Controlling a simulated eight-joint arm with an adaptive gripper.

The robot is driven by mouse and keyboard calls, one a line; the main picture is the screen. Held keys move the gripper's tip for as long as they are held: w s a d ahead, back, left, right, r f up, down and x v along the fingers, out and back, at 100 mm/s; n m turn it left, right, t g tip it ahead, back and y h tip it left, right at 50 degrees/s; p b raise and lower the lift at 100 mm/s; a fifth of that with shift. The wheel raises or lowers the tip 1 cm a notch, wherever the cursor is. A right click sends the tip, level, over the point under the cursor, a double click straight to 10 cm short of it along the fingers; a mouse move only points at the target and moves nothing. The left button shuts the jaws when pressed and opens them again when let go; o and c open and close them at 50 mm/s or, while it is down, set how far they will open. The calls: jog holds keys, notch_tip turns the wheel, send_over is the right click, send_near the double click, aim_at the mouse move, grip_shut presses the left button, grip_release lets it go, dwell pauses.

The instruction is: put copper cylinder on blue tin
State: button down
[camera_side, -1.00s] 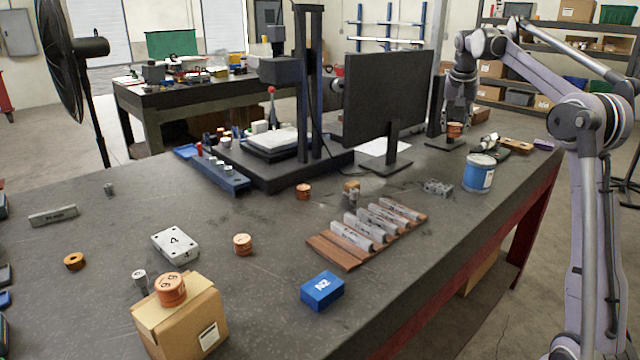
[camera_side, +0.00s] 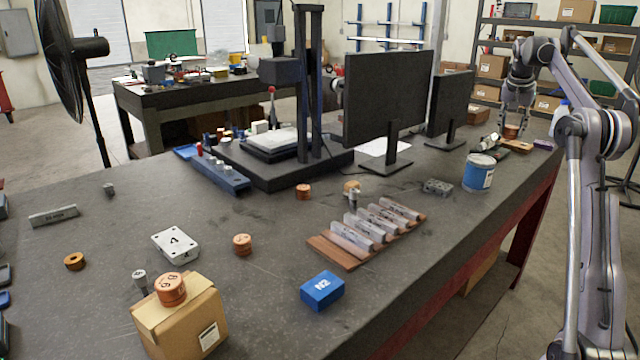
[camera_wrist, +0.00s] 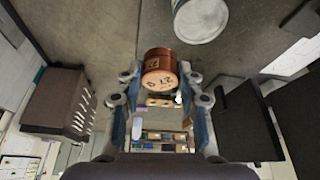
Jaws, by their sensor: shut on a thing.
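My gripper (camera_side: 513,122) is shut on a copper cylinder (camera_side: 511,131) at the far right end of the bench. In the wrist view the copper cylinder (camera_wrist: 160,66) sits between the fingertips, with markings on its face. The blue tin (camera_side: 479,173) stands upright on the bench near the right edge, with a pale top and a light label. The held cylinder appears beyond the tin and to its right, apart from it. The tin also shows at the top of the wrist view (camera_wrist: 201,18), partly cut off.
Other copper cylinders stand on the bench (camera_side: 303,191), (camera_side: 242,244) and on a cardboard box (camera_side: 190,325). Wooden and dark parts (camera_side: 516,146) lie below my gripper. Two monitors (camera_side: 385,98) stand left of it. A grey block (camera_side: 437,187) lies left of the tin.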

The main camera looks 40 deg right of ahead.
jog(key=w+f, duration=0.1)
jog(key=w, duration=0.1)
jog(key=w+f, duration=0.1)
jog(key=w, duration=0.1)
jog(key=w+f, duration=0.2)
jog(key=shift+w+a, duration=0.2)
jog(key=shift+a, duration=0.1)
jog(key=shift+f, duration=1.9)
jog(key=shift+f, duration=0.1)
jog(key=c, duration=0.9)
grip_release()
jog(key=shift+o, duration=0.2)
